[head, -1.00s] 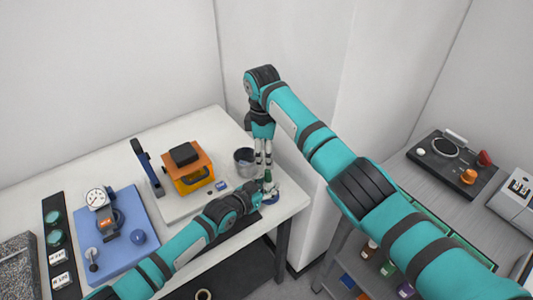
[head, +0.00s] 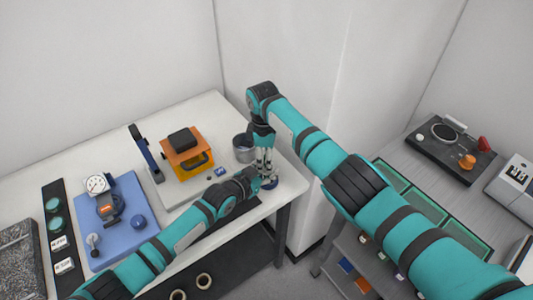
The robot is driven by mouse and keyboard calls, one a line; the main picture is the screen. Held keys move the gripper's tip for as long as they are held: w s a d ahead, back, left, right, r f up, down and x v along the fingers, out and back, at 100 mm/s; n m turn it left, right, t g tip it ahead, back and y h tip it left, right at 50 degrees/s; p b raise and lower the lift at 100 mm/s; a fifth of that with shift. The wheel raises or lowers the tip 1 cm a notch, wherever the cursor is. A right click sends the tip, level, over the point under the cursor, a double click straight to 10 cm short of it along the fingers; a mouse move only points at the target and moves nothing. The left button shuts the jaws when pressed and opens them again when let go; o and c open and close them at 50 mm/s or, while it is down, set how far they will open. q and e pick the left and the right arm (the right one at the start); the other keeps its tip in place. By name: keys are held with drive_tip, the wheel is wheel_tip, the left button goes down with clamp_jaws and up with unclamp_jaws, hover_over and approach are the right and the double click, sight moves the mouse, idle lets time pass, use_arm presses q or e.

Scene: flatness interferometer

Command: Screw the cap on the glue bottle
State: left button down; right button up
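My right gripper (head: 265,170) points straight down near the front right corner of the white table (head: 215,115). Its fingertips are close above or at a small object with a dark blue part (head: 270,184). My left gripper (head: 258,180) reaches in from the left, low over the table, and meets the same spot. The glue bottle and its cap are too small and too covered by the two grippers to tell apart. I cannot see whether either gripper's fingers are closed on something.
A grey metal cup (head: 244,148) stands just left of my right gripper. An orange device (head: 187,152) on a pale base and a blue plate (head: 120,225) with a dial gauge (head: 97,184) lie further left. A grey bench (head: 480,205) stands at the right.

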clamp_jaws()
drive_tip(key=shift+o, duration=0.3)
unclamp_jaws()
drive_tip(key=shift+w+a+r, duration=0.1)
drive_tip(key=shift+a+r, duration=0.05)
drive_tip(key=shift+r, duration=2.15)
drive_tip(key=shift+c, duration=0.3)
